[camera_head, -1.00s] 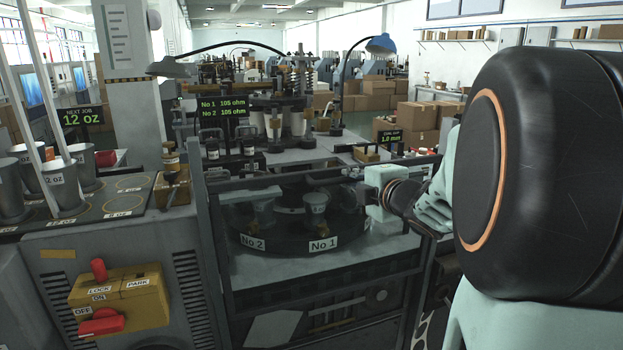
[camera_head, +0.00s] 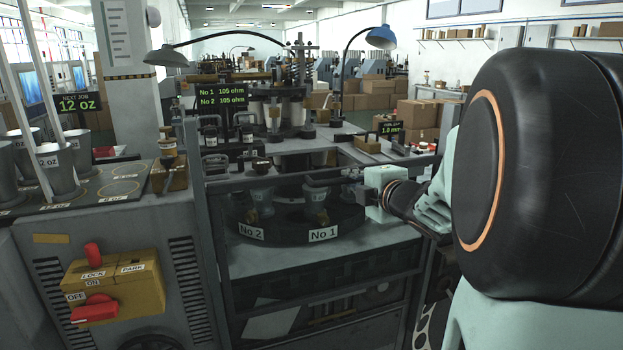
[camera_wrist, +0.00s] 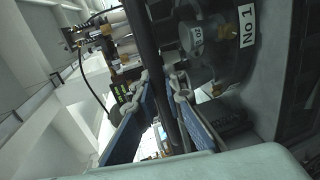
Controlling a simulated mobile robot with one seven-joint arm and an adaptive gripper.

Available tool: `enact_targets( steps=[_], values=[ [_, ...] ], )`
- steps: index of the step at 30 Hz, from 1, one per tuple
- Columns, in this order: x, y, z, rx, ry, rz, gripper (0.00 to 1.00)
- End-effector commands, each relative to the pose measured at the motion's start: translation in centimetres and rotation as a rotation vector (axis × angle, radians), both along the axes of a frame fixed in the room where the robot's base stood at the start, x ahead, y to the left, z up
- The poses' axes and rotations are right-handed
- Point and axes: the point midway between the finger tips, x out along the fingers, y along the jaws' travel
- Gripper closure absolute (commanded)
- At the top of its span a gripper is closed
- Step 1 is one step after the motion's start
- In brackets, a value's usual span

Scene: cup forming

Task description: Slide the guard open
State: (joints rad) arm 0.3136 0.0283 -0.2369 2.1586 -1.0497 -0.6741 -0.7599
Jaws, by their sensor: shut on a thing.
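The guard (camera_head: 285,180) is a see-through panel in a dark frame, standing in front of a round dark turntable (camera_head: 290,230) with plates marked No 1 and No 2. My gripper (camera_head: 359,190) is at the right part of the guard, near its top rail; its fingertips are hard to make out there. In the wrist view my gripper (camera_wrist: 166,86) has its two blue fingers on either side of a dark bar (camera_wrist: 146,45), which I take to be part of the guard. The fingers are shut on it. My arm hides the guard's right end.
A yellow switch box (camera_head: 118,290) with red handles, marked LOCK, PARK, ON and OFF, is at the lower left. Grey cups (camera_head: 58,172) stand on the left bench. Two lamps and a readout (camera_head: 222,97) are behind the guard. A dark post (camera_head: 197,200) stands left of the guard.

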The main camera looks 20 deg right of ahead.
Motion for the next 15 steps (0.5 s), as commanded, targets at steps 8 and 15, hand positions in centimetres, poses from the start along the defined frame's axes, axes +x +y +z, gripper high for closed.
enact_targets(
  steps=[8, 15],
  values=[
    [0.0, 0.1, -6.9, 0.000, 0.005, 0.001, 1.00],
    [0.0, 0.1, -12.0, 0.001, 0.005, 0.002, 1.00]
  ],
)
